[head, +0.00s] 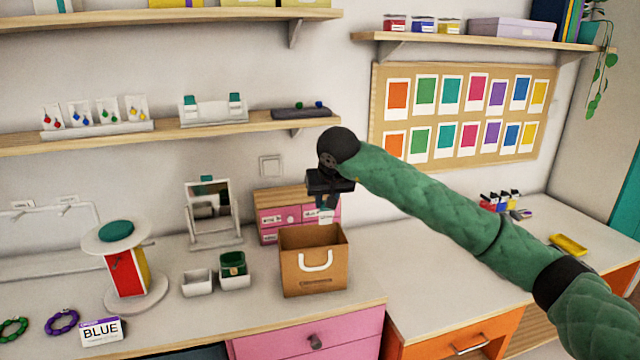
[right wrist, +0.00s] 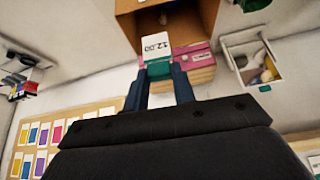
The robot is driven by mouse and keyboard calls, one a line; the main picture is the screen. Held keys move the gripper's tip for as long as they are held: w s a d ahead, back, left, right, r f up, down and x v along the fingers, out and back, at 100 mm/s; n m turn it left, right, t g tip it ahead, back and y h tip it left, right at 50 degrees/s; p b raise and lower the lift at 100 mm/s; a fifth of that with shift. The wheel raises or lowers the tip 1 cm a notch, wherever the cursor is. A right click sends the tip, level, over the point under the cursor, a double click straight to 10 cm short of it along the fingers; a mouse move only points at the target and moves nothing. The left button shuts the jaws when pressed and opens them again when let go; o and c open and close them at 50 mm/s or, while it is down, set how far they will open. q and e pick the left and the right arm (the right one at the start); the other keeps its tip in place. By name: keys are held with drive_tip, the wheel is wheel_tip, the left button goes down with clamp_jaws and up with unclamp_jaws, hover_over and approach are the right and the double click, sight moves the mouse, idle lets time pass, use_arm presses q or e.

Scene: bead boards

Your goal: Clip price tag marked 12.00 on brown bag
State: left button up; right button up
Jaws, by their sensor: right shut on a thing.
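The brown bag (head: 314,279) stands upright and open-topped on the counter, with a white handle on its front. My right gripper (head: 327,204) is above the bag's back rim, pointing down, and shut on the price tag. The white tag (right wrist: 155,46) reads 12.00, upside down in the right wrist view, and has a teal clip (right wrist: 158,69) between the blue fingertips. In that view the tag overlaps the brown bag (right wrist: 204,13); I cannot tell whether it touches the rim. My left gripper is not in view.
A pink drawer box (head: 268,232) stands just behind the bag. White cups (head: 197,284), a small mirror (head: 212,212) and a round stand (head: 126,270) are to the left. A shelf (head: 200,130) runs above. The counter right of the bag (head: 400,290) is clear.

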sight(327, 223)
wheel_tip(327, 223, down, 3)
drive_tip(key=shift+d+r, duration=0.1)
wheel_tip(327, 223, down, 2)
drive_tip(key=shift+f, duration=0.5)
drive_tip(key=shift+f+b, duration=0.35)
drive_tip(key=shift+b, duration=0.25)
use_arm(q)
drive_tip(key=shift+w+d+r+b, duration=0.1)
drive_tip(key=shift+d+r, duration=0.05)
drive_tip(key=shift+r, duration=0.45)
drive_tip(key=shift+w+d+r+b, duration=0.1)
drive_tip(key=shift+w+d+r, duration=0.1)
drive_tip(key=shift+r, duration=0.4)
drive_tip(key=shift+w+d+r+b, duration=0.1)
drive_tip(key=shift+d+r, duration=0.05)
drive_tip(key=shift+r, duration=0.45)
use_arm(e)
drive_tip(key=shift+f, duration=0.15)
